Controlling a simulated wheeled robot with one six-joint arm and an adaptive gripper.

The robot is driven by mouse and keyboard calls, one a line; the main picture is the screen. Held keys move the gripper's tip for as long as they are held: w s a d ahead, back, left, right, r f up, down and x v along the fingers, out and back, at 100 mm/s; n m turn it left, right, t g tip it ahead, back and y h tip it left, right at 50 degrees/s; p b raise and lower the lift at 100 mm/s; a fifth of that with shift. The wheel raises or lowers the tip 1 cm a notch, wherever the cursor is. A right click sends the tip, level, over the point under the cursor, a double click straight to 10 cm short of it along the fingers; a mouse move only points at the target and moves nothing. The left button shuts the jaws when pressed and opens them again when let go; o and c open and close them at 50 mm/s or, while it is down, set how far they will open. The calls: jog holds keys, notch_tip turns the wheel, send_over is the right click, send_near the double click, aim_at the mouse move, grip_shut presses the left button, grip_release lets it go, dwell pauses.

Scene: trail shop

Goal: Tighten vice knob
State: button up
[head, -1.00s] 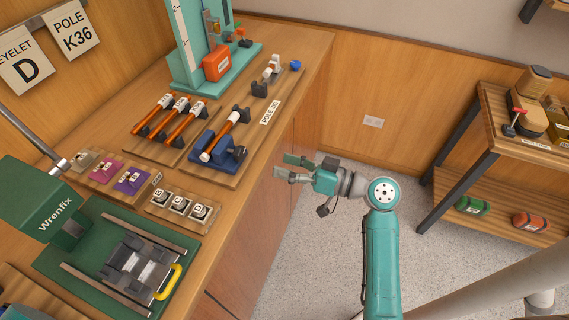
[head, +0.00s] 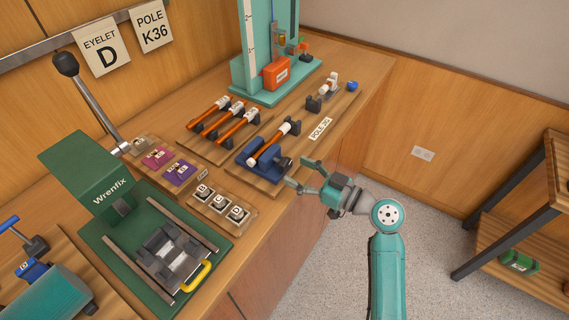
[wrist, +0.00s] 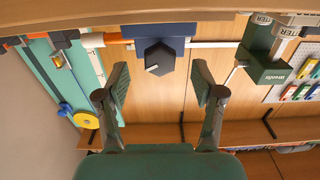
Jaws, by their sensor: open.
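The blue vice (head: 262,165) sits on a wooden board at the counter's front edge. A white-and-orange pole (head: 268,148) lies through it. Its dark knob (head: 284,163) faces my gripper (head: 299,172). In the wrist view the knob is a dark hexagon (wrist: 160,58) with a small pale mark, in front of the blue vice body (wrist: 150,30). My gripper also shows in the wrist view (wrist: 160,93), open and empty. Its fingers are spread to either side of the knob's line, and the knob appears beyond the fingertips, apart from them.
A green Wrenfix press (head: 95,180) stands left on the counter (head: 345,75). A tray of lettered eyelets (head: 220,208) and colored blocks (head: 168,164) lie between. A teal stand with an orange box (head: 277,73) is behind. A wooden shelf (head: 525,210) stands right; the floor between is clear.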

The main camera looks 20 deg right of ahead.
aim_at(288, 166)
jog(key=shift+x, duration=2.4)
